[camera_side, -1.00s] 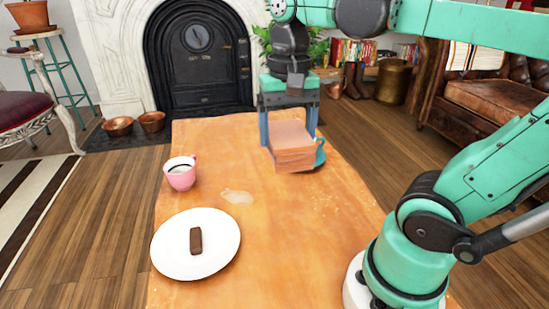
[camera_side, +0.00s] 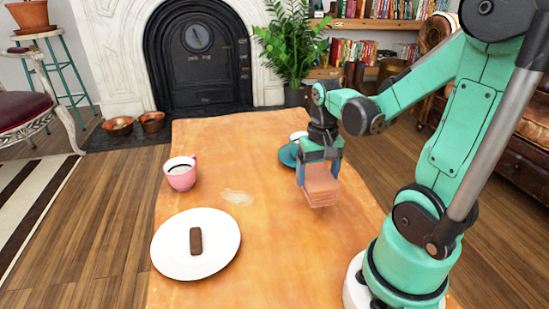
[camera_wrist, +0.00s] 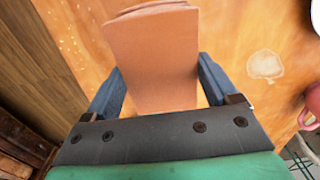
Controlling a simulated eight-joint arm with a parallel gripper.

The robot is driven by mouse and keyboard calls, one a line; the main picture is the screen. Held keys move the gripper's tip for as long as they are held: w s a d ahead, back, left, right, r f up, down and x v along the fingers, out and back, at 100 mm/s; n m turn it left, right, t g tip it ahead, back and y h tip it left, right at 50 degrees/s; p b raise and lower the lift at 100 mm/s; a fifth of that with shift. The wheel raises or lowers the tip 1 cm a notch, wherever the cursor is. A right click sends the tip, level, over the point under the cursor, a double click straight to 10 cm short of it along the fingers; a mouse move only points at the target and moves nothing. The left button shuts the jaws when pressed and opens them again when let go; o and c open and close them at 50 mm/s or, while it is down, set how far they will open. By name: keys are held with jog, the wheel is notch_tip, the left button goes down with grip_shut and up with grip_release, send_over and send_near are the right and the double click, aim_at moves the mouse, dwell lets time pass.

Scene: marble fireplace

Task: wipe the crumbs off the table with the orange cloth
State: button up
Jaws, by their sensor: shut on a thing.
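The orange cloth (camera_side: 321,187) is a folded, layered salmon-orange block. My gripper (camera_side: 319,172) is shut on it, with one blue finger on each side, over the right half of the wooden table (camera_side: 215,140). The cloth also fills the space between the fingers in the wrist view (camera_wrist: 152,50). I cannot tell whether its underside touches the table. Pale crumbs (camera_wrist: 68,42) are scattered on the table at the upper left of the wrist view, to the left of the cloth. In the side view the crumbs are too faint to place well.
A pale wet-looking patch (camera_side: 237,197) lies mid-table. A pink mug (camera_side: 181,174) stands at the left edge. A white plate (camera_side: 170,252) with a brown bar (camera_side: 196,241) is at the front left. A teal dish (camera_side: 288,154) is just behind my gripper.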

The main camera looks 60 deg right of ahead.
notch_tip(320, 180, down, 4)
jog(key=shift+f, duration=0.1)
jog(key=shift+s+d+f, duration=0.15)
jog(key=shift+s+d, duration=0.55)
jog(key=shift+d, duration=0.1)
jog(key=shift+s+d, duration=1.9)
jog(key=shift+w+a, duration=2.65)
jog(key=shift+w, duration=0.15)
jog(key=shift+w+d, duration=0.5)
jog(key=shift+d, duration=0.1)
jog(key=shift+w+d, duration=0.25)
jog(key=shift+d, duration=0.3)
jog(key=shift+s+d, duration=2.55)
jog(key=shift+s, duration=0.05)
jog(key=shift+w+a, duration=2.75)
jog(key=shift+a, duration=0.05)
jog(key=shift+r, duration=4)
